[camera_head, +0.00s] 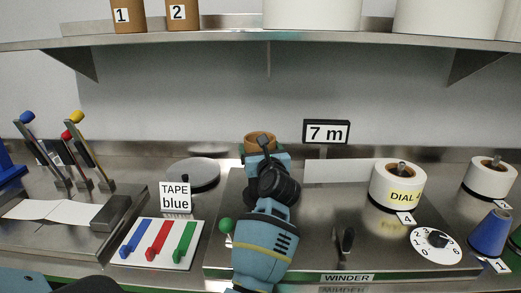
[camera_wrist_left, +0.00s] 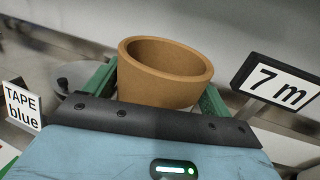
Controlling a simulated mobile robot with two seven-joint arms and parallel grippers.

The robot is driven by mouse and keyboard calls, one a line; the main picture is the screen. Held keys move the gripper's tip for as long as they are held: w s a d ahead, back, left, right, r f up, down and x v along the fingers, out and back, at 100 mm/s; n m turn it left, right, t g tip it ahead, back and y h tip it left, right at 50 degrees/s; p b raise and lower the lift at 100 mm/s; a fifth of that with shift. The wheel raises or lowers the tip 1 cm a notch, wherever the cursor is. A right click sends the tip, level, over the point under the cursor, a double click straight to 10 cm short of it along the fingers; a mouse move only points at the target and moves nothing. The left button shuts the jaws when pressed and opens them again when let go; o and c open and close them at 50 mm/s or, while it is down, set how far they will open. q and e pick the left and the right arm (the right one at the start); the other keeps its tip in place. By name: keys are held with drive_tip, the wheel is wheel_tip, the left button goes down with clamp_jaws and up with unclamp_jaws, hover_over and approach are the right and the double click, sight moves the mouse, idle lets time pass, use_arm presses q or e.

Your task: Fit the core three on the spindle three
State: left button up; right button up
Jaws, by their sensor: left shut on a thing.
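My left gripper (camera_head: 262,148) is shut on a brown cardboard core (camera_head: 258,137), held above the back of the winder (camera_head: 225,232). In the left wrist view the core (camera_wrist_left: 165,88) is an open, hollow ring, slightly tilted, between the green fingers of the gripper (camera_wrist_left: 160,95). No number shows on its visible side. No spindle marked three can be made out; my arm hides part of the winder top. Cores marked 1 (camera_head: 127,17) and 2 (camera_head: 182,16) stand on the shelf. My right gripper is not in view.
A white roll (camera_head: 396,186) sits on a spindle at the winder's right, another (camera_head: 490,177) farther right. A "7 m" sign (camera_head: 326,132) stands behind. A grey disc (camera_head: 195,173) and the "TAPE blue" sign (camera_head: 175,197) are left of my arm. The shelf (camera_head: 270,44) runs above.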

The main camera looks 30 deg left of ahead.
use_arm(q)
drive_tip(key=shift+r, duration=0.1)
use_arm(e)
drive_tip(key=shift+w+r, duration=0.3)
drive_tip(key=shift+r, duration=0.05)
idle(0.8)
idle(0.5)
use_arm(q)
drive_tip(key=shift+p, duration=0.3)
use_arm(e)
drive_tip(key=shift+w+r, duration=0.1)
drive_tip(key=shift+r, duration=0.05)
use_arm(q)
drive_tip(key=shift+f, duration=0.65)
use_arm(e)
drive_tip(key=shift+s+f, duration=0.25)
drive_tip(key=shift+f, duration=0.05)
use_arm(q)
drive_tip(key=shift+f+b, duration=0.55)
drive_tip(key=shift+f, duration=0.35)
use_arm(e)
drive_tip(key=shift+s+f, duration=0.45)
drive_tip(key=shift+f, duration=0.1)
use_arm(q)
drive_tip(key=shift+f+b, duration=0.4)
drive_tip(key=shift+f, duration=0.55)
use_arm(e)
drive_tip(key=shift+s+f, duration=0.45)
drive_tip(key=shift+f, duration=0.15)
